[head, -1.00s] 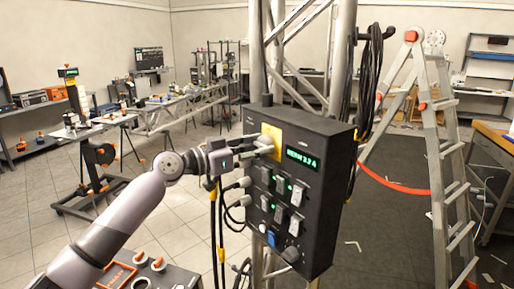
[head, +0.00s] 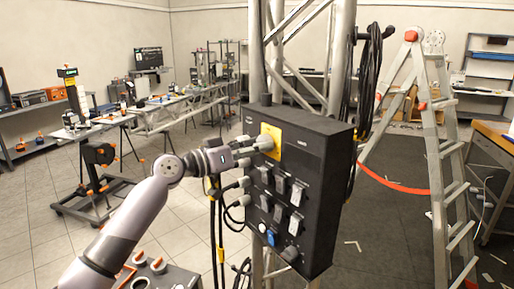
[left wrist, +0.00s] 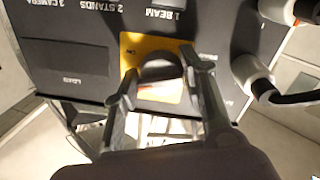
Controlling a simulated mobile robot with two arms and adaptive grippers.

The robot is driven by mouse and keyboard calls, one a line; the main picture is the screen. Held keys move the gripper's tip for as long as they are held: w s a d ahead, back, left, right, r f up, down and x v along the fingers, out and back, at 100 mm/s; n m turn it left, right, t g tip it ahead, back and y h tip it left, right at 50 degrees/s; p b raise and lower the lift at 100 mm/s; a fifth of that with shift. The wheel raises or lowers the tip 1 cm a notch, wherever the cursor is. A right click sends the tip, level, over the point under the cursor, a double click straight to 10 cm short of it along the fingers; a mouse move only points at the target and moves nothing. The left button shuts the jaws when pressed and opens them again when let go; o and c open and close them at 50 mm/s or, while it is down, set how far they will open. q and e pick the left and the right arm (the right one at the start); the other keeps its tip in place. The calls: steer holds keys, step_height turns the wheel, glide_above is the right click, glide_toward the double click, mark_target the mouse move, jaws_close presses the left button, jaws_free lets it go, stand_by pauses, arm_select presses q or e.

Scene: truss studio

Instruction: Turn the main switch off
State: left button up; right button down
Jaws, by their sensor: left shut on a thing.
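A black power box (head: 325,165) is fixed to the metal truss. The main switch sits on a yellow plate (head: 275,143) at its upper left. My left gripper (head: 260,146) reaches the plate from the left and is shut on the main switch. In the left wrist view, the two fingers of my left gripper (left wrist: 165,85) stand on either side of the dark switch knob (left wrist: 160,68), in front of the yellow plate (left wrist: 134,44). The box's display and small lights are dark. My right gripper is out of view.
Grey toggles (head: 297,194) and a blue socket (head: 271,238) sit lower on the box. Plugs with cables (head: 240,200) leave its left side. A ladder (head: 440,150) stands at right, with a red barrier strip (head: 395,187) across the dark floor.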

arm_select(q)
steer(key=n+t+p, duration=0.1)
steer(key=n+p, duration=0.6)
steer(key=n, duration=0.7)
steer(key=shift+s+d+n, duration=0.1)
steer(key=shift+s+n, duration=0.05)
steer(key=shift+n, duration=0.15)
steer(key=shift+p, duration=0.3)
steer(key=o, duration=1.1)
steer(key=shift+o, duration=0.2)
steer(key=r+v, duration=0.1)
steer(key=v, duration=1.1)
steer(key=shift+f, duration=0.45)
